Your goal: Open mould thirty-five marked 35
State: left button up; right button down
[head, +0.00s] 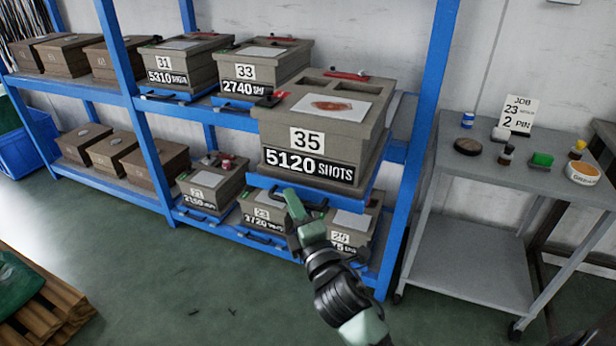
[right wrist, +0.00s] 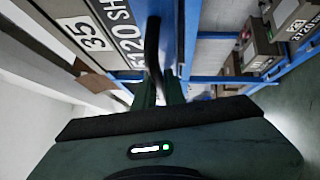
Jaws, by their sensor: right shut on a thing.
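Mould 35 (head: 377,113) is a grey-brown block labelled 35 and 5120 SHOTS, at the right end of the upper shelf. A paper with a brown smear (head: 331,106), two rectangular recesses and a red part are on its top. It sits on a blue tray (head: 262,184) that juts out past the shelf front. My right gripper (head: 291,200) is shut on the black handle (right wrist: 153,45) at the tray's front. In the right wrist view, the mould's sideways label (right wrist: 95,35) shows beside the handle. My left gripper is not in view.
Moulds 31 (head: 200,62) and 33 (head: 290,66) stand left of it on the blue rack (head: 121,60). More moulds stand on the lower shelf. A grey cart (head: 470,190) with small containers and a job card (head: 519,113) stands right. The floor in front is open.

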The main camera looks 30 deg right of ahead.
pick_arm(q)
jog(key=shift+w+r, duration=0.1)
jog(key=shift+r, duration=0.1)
pick_arm(e)
jog(key=s+a, duration=0.4)
jog(key=a, duration=0.1)
jog(key=shift+s+a, duration=0.25)
jog(key=shift+s, duration=0.1)
jog(key=c, duration=1.8)
grip_release()
jog(key=shift+o, duration=0.2)
